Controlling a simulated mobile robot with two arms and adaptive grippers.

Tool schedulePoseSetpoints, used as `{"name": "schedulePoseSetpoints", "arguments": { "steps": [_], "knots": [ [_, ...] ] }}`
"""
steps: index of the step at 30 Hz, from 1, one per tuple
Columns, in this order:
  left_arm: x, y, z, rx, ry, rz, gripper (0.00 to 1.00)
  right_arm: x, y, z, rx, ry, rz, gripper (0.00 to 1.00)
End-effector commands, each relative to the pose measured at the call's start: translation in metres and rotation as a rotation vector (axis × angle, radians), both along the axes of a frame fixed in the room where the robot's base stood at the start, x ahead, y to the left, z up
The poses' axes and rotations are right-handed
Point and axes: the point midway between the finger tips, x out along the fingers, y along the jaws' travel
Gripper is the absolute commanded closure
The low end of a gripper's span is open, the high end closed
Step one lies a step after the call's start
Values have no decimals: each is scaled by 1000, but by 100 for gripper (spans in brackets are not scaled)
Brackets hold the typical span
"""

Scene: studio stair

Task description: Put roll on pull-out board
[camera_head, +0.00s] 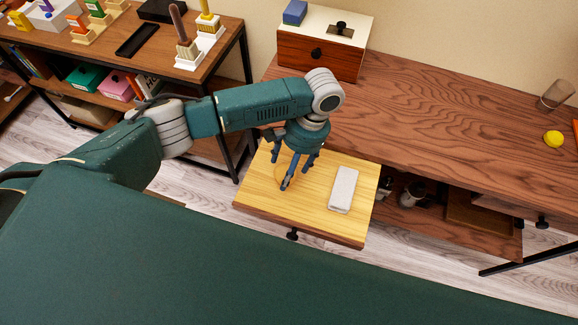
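The pull-out board (328,220) is a light yellow wood panel, pulled out from under the dark wood desk, with a dark knob on its front edge. A pale grey-white oblong block (344,190) lies on its right half. I see nothing that is clearly a roll. My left gripper (290,170) points down over the left half of the board, left of the block and apart from it. Its fingers are spread and no held thing shows between them. A faint ring mark shows on the board beside the fingers. My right gripper is not in view.
The desk top (440,110) is mostly clear. It bears a drawer box (310,58) with a blue block (295,12), a yellow ball-like thing (553,138) and a glass (556,95). Dark containers (411,194) stand on the shelf right of the board. A crowded shelf unit (180,75) stands at left.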

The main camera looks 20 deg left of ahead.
Motion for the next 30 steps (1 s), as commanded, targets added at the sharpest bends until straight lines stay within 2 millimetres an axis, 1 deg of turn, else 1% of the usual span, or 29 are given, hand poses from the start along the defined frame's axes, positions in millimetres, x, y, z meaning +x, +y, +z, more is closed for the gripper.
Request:
{"name": "schedulePoseSetpoints", "arguments": {
  "steps": [5, 8, 16, 18, 21, 25, 30],
  "knots": [
    [1, -1, 6, -1, 0, 0, 31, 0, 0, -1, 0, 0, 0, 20],
    [4, -4, 18, -3, -3, 0, 31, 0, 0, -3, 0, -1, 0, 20],
    [16, -16, 74, -3, -3, -1, 31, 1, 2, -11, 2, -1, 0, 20],
    [19, -18, 89, -2, -4, 1, 31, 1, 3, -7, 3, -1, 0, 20],
    [22, -21, 105, 1, -3, -1, 31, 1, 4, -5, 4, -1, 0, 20],
    [24, -23, 115, 1, -1, 2, 31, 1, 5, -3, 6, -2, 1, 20],
    [24, -24, 118, 0, 2, 1, 31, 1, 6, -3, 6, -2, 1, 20]
  ]
}}
